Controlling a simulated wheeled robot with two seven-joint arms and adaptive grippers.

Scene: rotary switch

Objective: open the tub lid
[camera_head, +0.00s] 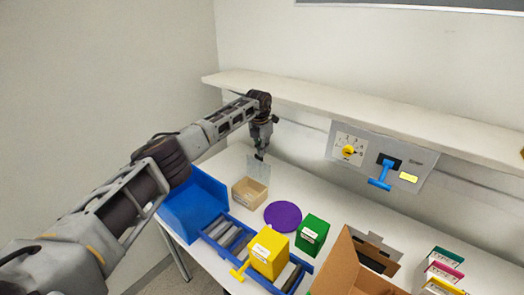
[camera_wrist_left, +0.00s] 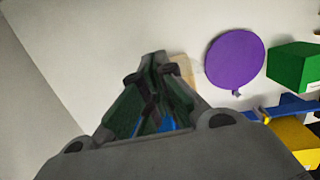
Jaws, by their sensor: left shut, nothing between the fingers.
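The tan tub (camera_head: 249,193) stands on the table, left of the purple disc. A clear, see-through panel that looks like its lid (camera_head: 259,171) stands raised at the tub's back edge. My left gripper (camera_head: 260,156) is shut and empty, pointing down at the top of this clear panel. I cannot tell whether it touches the panel. In the left wrist view the closed fingers (camera_wrist_left: 158,58) hide most of the tub, and a tan strip of it (camera_wrist_left: 185,68) shows beside them. My right gripper is not in view.
A blue bin (camera_head: 195,208) stands left of the tub. A purple disc (camera_head: 283,216), a green box (camera_head: 312,234) and a yellow box (camera_head: 269,252) are to the right and front. A shelf (camera_head: 370,112) and a switch panel (camera_head: 380,160) are behind.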

